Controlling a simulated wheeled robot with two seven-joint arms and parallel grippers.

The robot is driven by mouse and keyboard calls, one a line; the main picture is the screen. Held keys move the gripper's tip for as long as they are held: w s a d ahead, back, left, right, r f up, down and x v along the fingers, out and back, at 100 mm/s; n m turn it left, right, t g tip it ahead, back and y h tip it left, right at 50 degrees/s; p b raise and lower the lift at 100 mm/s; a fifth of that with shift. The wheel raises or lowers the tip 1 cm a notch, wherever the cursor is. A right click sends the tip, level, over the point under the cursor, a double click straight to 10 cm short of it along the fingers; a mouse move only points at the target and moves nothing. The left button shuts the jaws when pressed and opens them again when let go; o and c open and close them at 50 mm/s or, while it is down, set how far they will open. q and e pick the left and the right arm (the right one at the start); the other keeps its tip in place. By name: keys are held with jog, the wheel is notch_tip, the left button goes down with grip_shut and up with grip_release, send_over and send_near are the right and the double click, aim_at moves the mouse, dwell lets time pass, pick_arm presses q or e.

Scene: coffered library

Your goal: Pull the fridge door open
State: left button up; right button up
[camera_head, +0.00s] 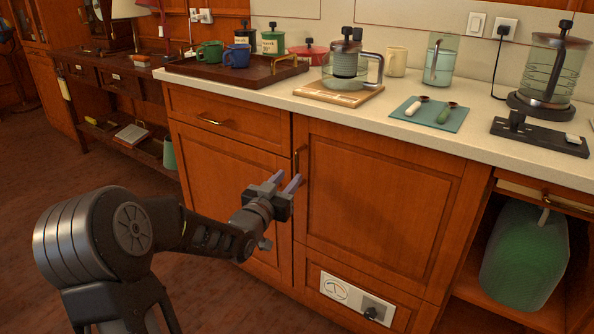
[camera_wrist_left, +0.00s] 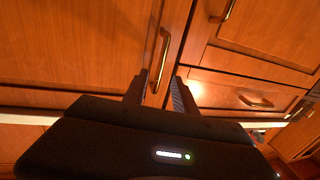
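A wooden door panel (camera_head: 375,200) fills the front below the counter, with a slim vertical brass handle (camera_head: 299,160) at its left edge. I take this panel as the fridge door; it is closed. My left gripper (camera_head: 285,179) is open, its two fingers apart and pointing at the handle. In the left wrist view the handle (camera_wrist_left: 158,58) stands just beyond the gap between the fingers of the left gripper (camera_wrist_left: 157,82). I cannot tell whether a finger touches it. My right gripper is out of view.
A drawer (camera_head: 225,122) and cabinet door are left of the panel. A socket panel (camera_head: 355,295) is below it. A green container (camera_head: 525,255) stands in an open bay at right. The counter (camera_head: 430,135) above holds a tray (camera_head: 235,80), mugs and glassware.

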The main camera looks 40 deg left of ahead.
aim_at(296, 170)
pick_arm(q)
jog(key=b+x, duration=0.1)
jog(key=x, duration=0.5)
jog(key=shift+w, duration=0.25)
grip_shut()
dwell(1.2)
